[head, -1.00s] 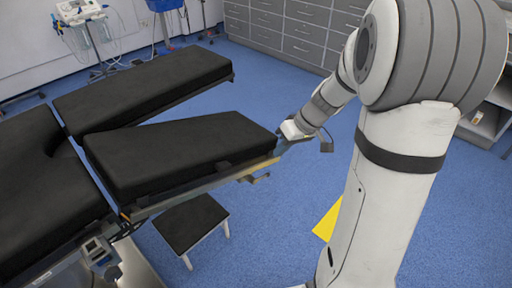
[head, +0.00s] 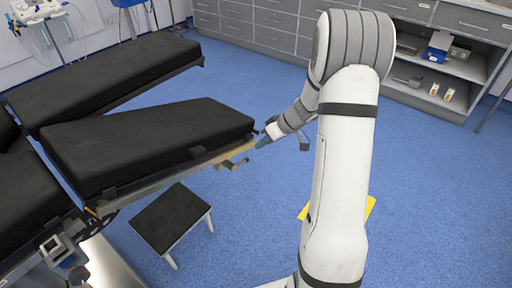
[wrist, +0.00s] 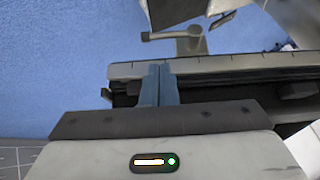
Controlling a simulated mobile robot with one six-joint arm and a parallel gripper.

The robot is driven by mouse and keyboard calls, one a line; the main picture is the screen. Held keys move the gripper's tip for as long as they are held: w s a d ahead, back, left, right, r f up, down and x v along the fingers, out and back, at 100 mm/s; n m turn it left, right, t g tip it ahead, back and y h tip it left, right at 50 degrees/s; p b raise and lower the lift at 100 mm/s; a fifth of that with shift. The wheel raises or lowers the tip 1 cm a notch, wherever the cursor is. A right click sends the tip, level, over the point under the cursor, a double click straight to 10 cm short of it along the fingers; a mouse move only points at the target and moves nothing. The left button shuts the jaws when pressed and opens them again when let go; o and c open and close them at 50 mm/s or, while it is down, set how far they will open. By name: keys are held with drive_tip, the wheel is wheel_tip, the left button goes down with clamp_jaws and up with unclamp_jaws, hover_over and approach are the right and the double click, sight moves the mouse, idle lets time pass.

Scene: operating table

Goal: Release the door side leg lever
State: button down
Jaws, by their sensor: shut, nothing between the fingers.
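The near black leg pad (head: 150,142) of the operating table has a metal side rail. A small lever (head: 236,163) sticks out below that rail near its outer end. A grey lever (wrist: 172,36) on a post also shows at the top of the wrist view, beyond the rail (wrist: 220,65). My gripper (head: 261,143) is by the outer end of the leg section, close to the rail. In the wrist view my gripper's blue fingers (wrist: 160,70) are together and empty, with their tips at the rail. They are apart from the grey lever.
The second leg pad (head: 110,72) lies farther back. A black step stool (head: 170,216) stands on the floor below the near leg. A yellow object (head: 368,207) is on the floor behind my arm. Drawer cabinets (head: 275,22) line the back. Blue floor between is clear.

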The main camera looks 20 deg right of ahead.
drive_tip(key=b+x, duration=0.1)
drive_tip(key=x, duration=0.7)
drive_tip(key=shift+a+f, duration=0.1)
drive_tip(key=shift+a+f, duration=0.1)
drive_tip(key=shift+a, duration=0.05)
